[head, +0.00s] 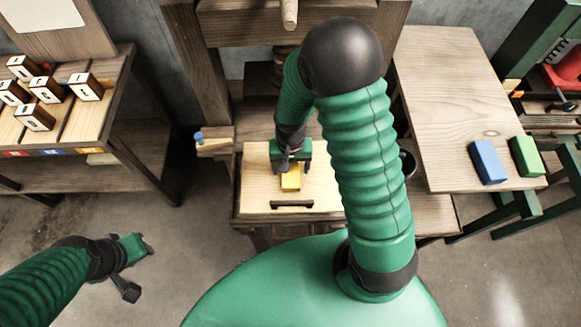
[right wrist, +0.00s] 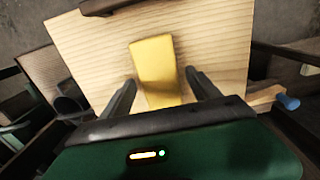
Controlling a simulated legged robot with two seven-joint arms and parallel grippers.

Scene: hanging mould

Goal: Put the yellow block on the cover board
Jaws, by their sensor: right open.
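The yellow block (head: 291,182) lies on the light wooden cover board (head: 262,190), which has a dark handle near its front edge. In the right wrist view the yellow block (right wrist: 156,62) sits between the two dark fingers of my right gripper (right wrist: 158,92), with a gap on both sides. The cover board also fills the middle of that view (right wrist: 215,50). My right gripper (head: 290,165) is open just above the block in the head view. My left gripper (head: 138,268) is at the lower left, over the floor, away from the board; its jaw state is unclear.
A side table (head: 450,100) at the right holds a blue block (head: 487,162) and a green block (head: 525,156). A shelf (head: 75,125) at the left holds several white-topped letter blocks. A wooden press frame (head: 235,25) stands behind the cover board.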

